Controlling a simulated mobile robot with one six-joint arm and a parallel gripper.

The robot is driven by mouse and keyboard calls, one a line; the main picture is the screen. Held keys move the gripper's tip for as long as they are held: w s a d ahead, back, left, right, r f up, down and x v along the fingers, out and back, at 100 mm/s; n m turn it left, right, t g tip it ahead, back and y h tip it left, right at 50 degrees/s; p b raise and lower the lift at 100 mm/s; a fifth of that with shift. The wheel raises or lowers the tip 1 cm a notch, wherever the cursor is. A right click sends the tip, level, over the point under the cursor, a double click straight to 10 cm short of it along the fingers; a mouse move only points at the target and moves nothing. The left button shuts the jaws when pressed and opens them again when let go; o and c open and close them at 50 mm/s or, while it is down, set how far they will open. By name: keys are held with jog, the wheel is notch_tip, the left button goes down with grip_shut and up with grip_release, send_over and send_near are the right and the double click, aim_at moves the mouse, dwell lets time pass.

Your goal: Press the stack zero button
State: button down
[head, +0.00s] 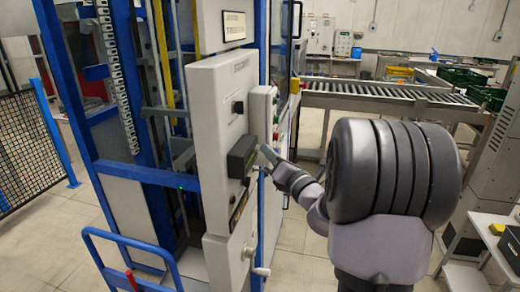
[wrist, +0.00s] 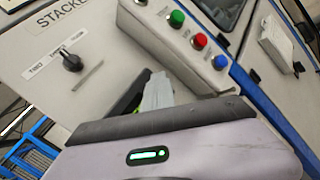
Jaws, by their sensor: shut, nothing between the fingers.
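In the wrist view a sloped grey control panel carries a green button (wrist: 177,18), a red button (wrist: 199,41) and a blue button (wrist: 220,62) in a row. Their small labels are too blurred to read, so I cannot tell which one is stack zero. My gripper (wrist: 156,94) is shut and empty, below and left of this row. In the head view my gripper (head: 268,153) is in front of the stacker's panel side, next to a dark box (head: 241,156). Contact between the fingertips and the panel cannot be told.
A black selector knob (wrist: 71,62) sits on the panel marked "STACKE…". The stacker cabinet (head: 215,110) has a blue frame and a crank handle (head: 260,270) low down. A roller conveyor (head: 390,92) runs behind, with green crates (head: 462,77) at the right.

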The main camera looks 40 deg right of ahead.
jog(key=shift+s+d, duration=0.45)
jog(key=shift+s, duration=0.1)
jog(key=s+d, duration=0.3)
jog(key=s, duration=0.1)
jog(key=shift+d, duration=0.15)
jog(key=shift+f, duration=0.1)
dwell(0.7)
